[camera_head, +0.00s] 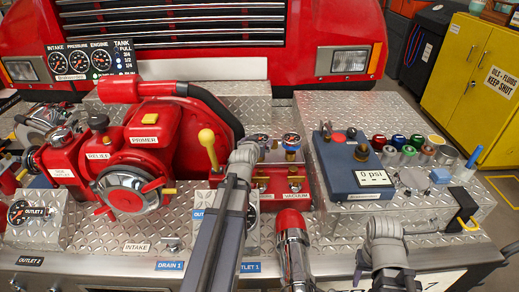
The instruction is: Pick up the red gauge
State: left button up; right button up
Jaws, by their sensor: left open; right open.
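The likely red gauge is a small round piece with a red top (379,142). It stands at the left end of a row of colour-topped pieces on the raised diamond-plate deck, right of the blue pressure box. Its dial face is too small to make out. My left gripper (248,148) is open beside the red pump, well left of the red-topped piece. My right gripper (384,228) is open and low at the deck's front edge, below the row and apart from it. Its fingertips are hard to make out. Neither gripper visibly holds anything.
Green (398,142), blue (417,141) and yellow (436,140) topped pieces stand close beside it. The blue box (352,178) reads 0 psi. The red pump (140,150) and a yellow-knobbed lever (207,140) are at left. Bare plate (420,215) lies in front.

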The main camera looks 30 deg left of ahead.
aim_at(261, 137)
pick_arm(q)
jog(key=shift+b+x, duration=1.05)
jog(key=shift+x, duration=2.05)
jog(key=shift+c, duration=0.2)
grip_shut()
jog(key=shift+r, duration=0.15)
